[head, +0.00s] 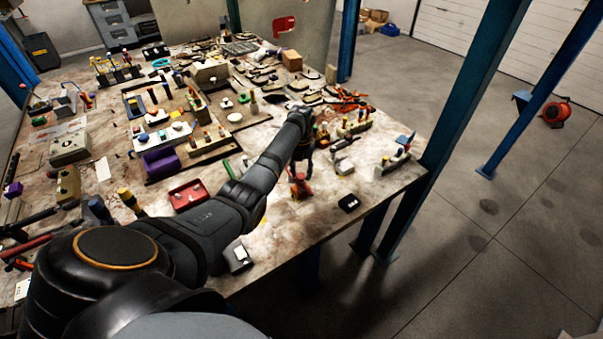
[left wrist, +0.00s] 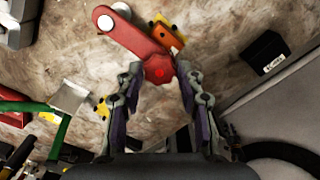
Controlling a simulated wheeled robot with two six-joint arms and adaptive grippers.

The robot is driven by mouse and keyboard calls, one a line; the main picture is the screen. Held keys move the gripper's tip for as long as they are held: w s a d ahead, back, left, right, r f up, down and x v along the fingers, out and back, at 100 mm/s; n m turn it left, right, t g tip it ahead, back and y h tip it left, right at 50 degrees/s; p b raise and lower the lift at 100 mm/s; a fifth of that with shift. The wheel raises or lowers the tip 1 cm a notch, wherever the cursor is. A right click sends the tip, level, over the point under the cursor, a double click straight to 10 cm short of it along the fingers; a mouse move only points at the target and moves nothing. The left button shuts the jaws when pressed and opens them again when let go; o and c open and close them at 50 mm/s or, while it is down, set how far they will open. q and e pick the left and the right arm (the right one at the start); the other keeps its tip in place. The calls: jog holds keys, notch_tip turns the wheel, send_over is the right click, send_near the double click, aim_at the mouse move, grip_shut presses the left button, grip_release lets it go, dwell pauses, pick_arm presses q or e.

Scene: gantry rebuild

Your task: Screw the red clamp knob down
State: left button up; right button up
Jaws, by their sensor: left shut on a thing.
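The red clamp knob (left wrist: 158,70) is a lobed knob on a red clamp arm (left wrist: 132,38), seen from above in the left wrist view. The arm runs up and left to a round pale end, beside an orange and yellow block (left wrist: 175,40). In the head view the red clamp (head: 299,187) stands near the table's right front edge. My left gripper (left wrist: 160,78) is shut on the knob, one finger on each side. In the head view this gripper (head: 301,168) points down at the clamp from above. What lies under the knob is hidden. My right gripper is not seen.
A small black box (head: 348,203) lies right of the clamp near the table edge. A green-handled tool (left wrist: 62,130) lies to the left in the wrist view. The worn table (head: 310,222) is crowded farther back and left.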

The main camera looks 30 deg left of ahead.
aim_at(300, 176)
pick_arm(q)
jog(key=shift+w+a+r, duration=0.15)
jog(key=shift+r, duration=0.1)
jog(key=o, duration=0.9)
jog(key=shift+c, duration=0.2)
jog(key=shift+o, duration=0.7)
jog(key=shift+s, duration=0.2)
jog(key=shift+f, duration=0.1)
notch_tip(300, 176, up, 12)
